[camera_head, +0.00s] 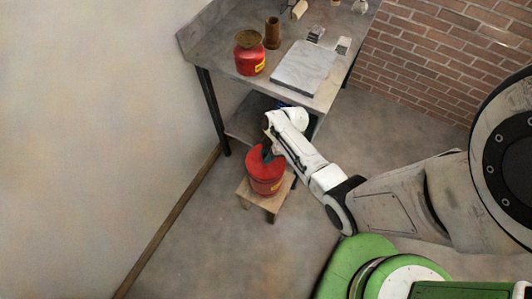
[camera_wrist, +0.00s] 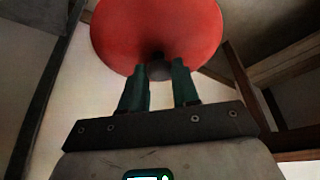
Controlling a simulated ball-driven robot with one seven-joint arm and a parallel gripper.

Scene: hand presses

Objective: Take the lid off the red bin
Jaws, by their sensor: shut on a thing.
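The red bin (camera_head: 265,182) stands on a small wooden stool near the wall in the head view. Its red lid (camera_wrist: 155,25) fills the upper part of the wrist view, with a dark knob (camera_wrist: 159,70) at its near side. My gripper (camera_head: 267,152) is at the top of the bin. In the wrist view its two dark green fingers (camera_wrist: 160,78) are shut on the lid's knob. Whether the lid rests on the rim or is slightly raised cannot be told, as my gripper partly covers it.
The wooden stool (camera_head: 246,192) is low and close to the table (camera_head: 212,48). On the table are a red can (camera_head: 249,59), a brown cylinder (camera_head: 272,33) and a grey slab (camera_head: 304,67). Open floor (camera_head: 215,245) lies in front.

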